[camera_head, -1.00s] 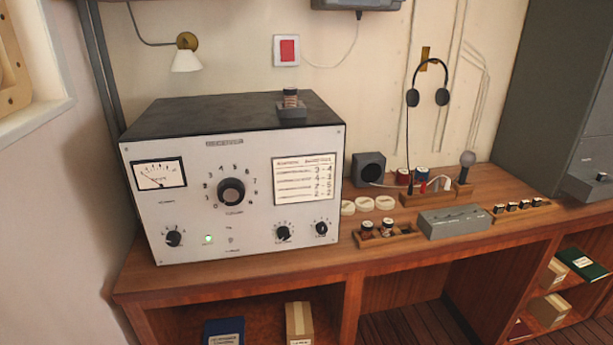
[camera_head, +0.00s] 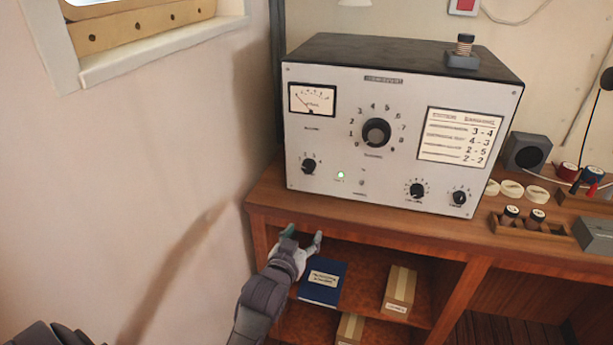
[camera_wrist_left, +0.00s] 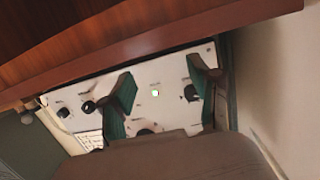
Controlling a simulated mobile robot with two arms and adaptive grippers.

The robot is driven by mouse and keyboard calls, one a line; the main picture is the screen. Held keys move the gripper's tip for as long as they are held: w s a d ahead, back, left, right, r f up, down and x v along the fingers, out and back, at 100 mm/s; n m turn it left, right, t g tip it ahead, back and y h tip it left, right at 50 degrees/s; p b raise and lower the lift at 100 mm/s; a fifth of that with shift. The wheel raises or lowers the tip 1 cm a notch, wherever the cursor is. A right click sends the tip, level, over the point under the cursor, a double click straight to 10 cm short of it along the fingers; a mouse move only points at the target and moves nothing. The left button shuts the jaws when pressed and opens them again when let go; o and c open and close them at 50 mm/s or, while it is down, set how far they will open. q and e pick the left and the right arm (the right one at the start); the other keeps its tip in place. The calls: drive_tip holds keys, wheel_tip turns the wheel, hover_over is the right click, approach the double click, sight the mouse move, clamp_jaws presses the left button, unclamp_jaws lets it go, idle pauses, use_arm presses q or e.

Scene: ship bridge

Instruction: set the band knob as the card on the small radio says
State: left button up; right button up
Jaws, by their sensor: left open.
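A white-fronted radio (camera_head: 340,185) with a black top stands on the wooden desk. Its card (camera_head: 461,135) shows rows of text with number pairs; the words are too small to read. A large knob (camera_head: 376,132) sits inside a numbered ring. Smaller knobs are at lower left (camera_head: 308,166) and lower right (camera_head: 416,190), (camera_head: 459,197); I cannot tell which is the band knob. My left gripper (camera_head: 303,238) is open and empty, below the desk's front edge. In the left wrist view the green-padded fingers (camera_wrist_left: 160,95) frame the radio's front. My right gripper is out of view.
The desk edge (camera_head: 380,232) runs just above the left gripper. The shelf below holds a blue book (camera_head: 322,281) and a box (camera_head: 398,290). The wall and window frame (camera_head: 160,50) are at left. A speaker (camera_head: 527,152) stands right of the radio.

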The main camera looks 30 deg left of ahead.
use_arm(q)
drive_tip(key=n+t+y, duration=0.1)
drive_tip(key=t+y, duration=0.1)
approach(307, 167)
drive_tip(key=v, duration=0.5)
drive_tip(key=p+x, duration=0.2)
drive_tip(key=x, duration=1.1)
drive_tip(key=shift+w, duration=0.4)
drive_tip(key=c, duration=1.1)
drive_tip(key=shift+c, duration=0.2)
